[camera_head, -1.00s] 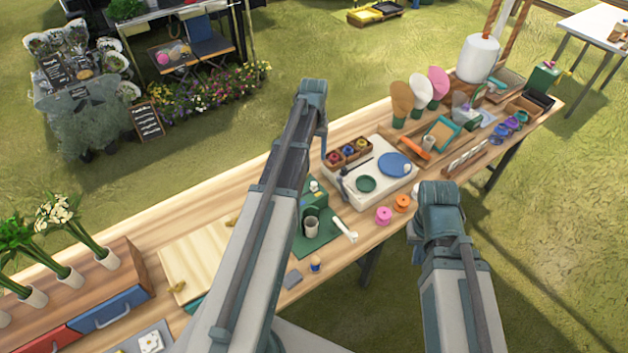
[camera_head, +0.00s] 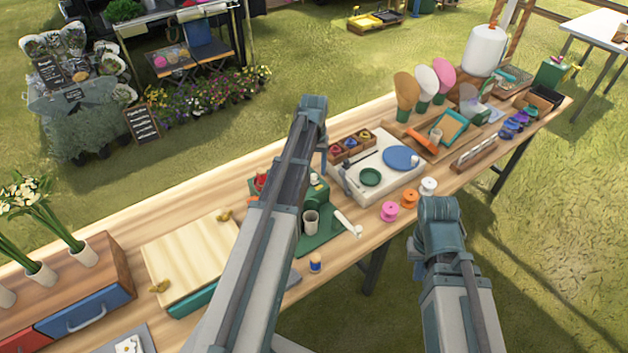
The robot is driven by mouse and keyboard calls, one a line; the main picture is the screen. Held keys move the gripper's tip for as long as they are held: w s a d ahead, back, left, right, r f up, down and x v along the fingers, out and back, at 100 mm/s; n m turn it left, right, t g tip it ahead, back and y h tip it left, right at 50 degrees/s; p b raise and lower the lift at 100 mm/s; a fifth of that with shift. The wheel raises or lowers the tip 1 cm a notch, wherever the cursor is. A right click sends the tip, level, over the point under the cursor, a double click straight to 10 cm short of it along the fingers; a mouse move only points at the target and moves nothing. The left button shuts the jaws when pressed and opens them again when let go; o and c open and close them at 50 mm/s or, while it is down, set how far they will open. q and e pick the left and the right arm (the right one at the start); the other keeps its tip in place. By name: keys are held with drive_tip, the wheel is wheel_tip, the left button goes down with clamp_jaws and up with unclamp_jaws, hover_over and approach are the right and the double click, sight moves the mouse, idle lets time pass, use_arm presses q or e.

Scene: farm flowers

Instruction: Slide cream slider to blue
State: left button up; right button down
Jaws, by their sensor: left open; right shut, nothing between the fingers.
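I cannot tell for sure which part is the cream slider. A cream base (camera_head: 349,186) on the bench carries a blue disc (camera_head: 401,157) and a green disc (camera_head: 370,177). A wooden rail (camera_head: 475,152) with a pale strip lies to its right. My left arm rises in front of the bench, left of the cream base, and its gripper is not visible. My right arm stands at the bench's front edge, below the spools, and its gripper is not visible either. Neither arm is seen touching the base or rail.
Pink (camera_head: 390,211), orange (camera_head: 409,197) and white (camera_head: 428,186) spools stand along the front edge. A green stand (camera_head: 318,241) with a cup and white handle is beside my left arm. A pale board (camera_head: 192,257) lies further left. Bare wood runs along the bench's back edge.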

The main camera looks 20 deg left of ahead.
use_arm(q)
wheel_tip(320, 180, down, 2)
drive_tip(key=shift+f+b, duration=0.1)
drive_tip(key=shift+b, duration=0.45)
drive_tip(key=shift+c, duration=0.3)
clamp_jaws()
idle(0.8)
